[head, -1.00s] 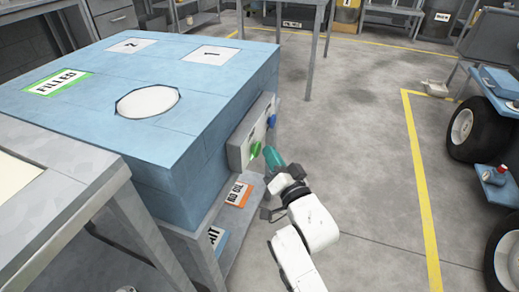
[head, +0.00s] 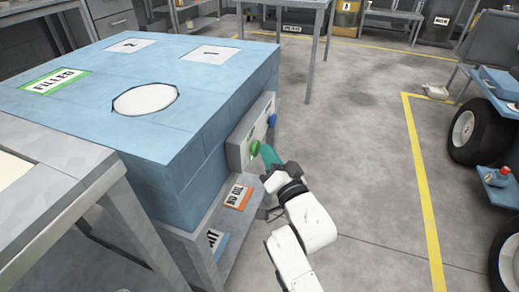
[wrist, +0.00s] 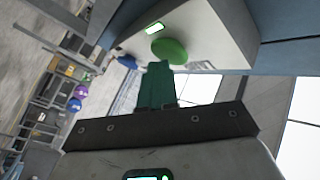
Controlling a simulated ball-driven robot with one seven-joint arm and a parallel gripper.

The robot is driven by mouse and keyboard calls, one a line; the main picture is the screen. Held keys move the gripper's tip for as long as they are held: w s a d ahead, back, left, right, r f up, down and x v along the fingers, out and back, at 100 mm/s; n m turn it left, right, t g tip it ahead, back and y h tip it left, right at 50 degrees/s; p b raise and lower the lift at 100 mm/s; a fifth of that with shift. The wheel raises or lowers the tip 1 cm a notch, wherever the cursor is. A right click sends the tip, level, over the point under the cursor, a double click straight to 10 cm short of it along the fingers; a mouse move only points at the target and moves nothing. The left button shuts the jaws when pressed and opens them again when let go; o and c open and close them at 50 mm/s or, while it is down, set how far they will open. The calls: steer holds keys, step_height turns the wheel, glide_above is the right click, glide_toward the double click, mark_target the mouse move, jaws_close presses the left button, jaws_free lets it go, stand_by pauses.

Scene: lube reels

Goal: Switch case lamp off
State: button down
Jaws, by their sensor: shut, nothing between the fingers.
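A grey switch panel (head: 238,146) is on the side of the blue case (head: 190,150). It carries a round green button (head: 254,147) and a blue button (head: 272,120). In the wrist view the green button (wrist: 170,50) is close ahead of the fingertips, and a small green rectangular lamp (wrist: 155,28) beside it is lit. The blue button (wrist: 127,61) is farther off. My gripper (head: 265,150) has teal fingers, shut and empty, pointing at the green button. The fingertips (wrist: 157,68) are right at its edge; I cannot tell whether they touch.
A grey ledge with a red-and-white label (head: 238,196) juts out below the panel. A grey table (head: 60,200) stands at the front left. A wheeled cart (head: 495,170) is at the right. The floor (head: 350,150) between is clear.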

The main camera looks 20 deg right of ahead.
steer(key=shift+s+r+p, duration=0.1)
steer(key=shift+r+p, duration=0.05)
steer(key=shift+p, duration=0.3)
steer(key=shift+s+d+p, duration=0.15)
steer(key=shift+d+p, duration=0.15)
steer(key=shift+p, duration=0.3)
steer(key=shift+f, duration=0.2)
steer(key=s+d+b, duration=0.3)
steer(key=d+b, duration=0.2)
steer(key=shift+s+b, duration=0.3)
steer(key=shift+b, duration=0.05)
stand_by(0.3)
